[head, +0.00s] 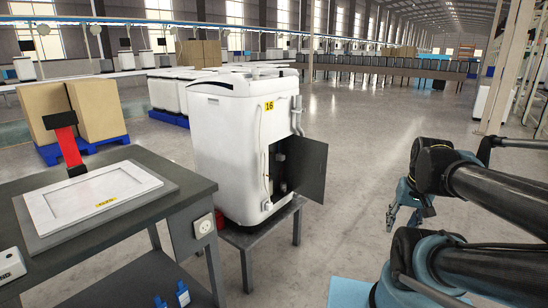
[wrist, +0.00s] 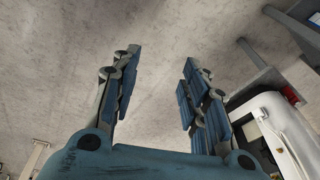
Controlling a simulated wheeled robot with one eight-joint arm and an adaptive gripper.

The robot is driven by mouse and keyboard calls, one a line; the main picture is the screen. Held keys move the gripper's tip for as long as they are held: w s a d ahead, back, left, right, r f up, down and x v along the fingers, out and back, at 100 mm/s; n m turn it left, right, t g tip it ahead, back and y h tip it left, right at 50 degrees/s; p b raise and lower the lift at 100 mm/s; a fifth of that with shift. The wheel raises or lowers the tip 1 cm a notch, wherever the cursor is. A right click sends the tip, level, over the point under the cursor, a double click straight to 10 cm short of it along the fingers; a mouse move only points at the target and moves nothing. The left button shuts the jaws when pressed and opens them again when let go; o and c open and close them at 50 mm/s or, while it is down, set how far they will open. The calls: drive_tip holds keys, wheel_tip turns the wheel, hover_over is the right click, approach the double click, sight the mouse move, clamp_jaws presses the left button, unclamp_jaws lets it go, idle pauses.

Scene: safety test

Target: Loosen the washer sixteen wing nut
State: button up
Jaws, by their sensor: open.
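The white washer (head: 228,150) bears a yellow label (head: 269,106) reading 16 and stands upright on a low grey stand (head: 262,240). A dark door (head: 312,168) on its right side hangs open, showing a shadowed compartment (head: 280,165). I cannot make out a wing nut in either view. My gripper (head: 405,213) is right of the washer, apart from it, low over the floor. In the wrist view my gripper (wrist: 160,75) has its blue fingers spread with only floor between them. A white body, apparently the washer (wrist: 282,135), shows at the right edge there.
Cardboard boxes (head: 95,112) and more white washers (head: 172,90) stand behind. The floor (head: 365,170) between the washer and my arm is clear.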

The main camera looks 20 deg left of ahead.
drive_tip(key=w+a+r+m+y, duration=0.2)
drive_tip(key=w+a+m+y, duration=0.5)
drive_tip(key=w+a, duration=0.8)
drive_tip(key=w+a+r+m+y, duration=0.2)
drive_tip(key=w+a+m+y, duration=0.45)
drive_tip(key=w+a, duration=0.95)
drive_tip(key=w+a+f+m+y, duration=0.35)
drive_tip(key=w+f+m, duration=0.2)
drive_tip(key=w, duration=0.25)
drive_tip(key=w+a, duration=0.1)
drive_tip(key=a, duration=1.5)
drive_tip(key=shift+w+a+r, duration=0.25)
drive_tip(key=shift+w+r, duration=0.1)
drive_tip(key=shift+w, duration=0.05)
drive_tip(key=shift+c, duration=0.5)
clamp_jaws()
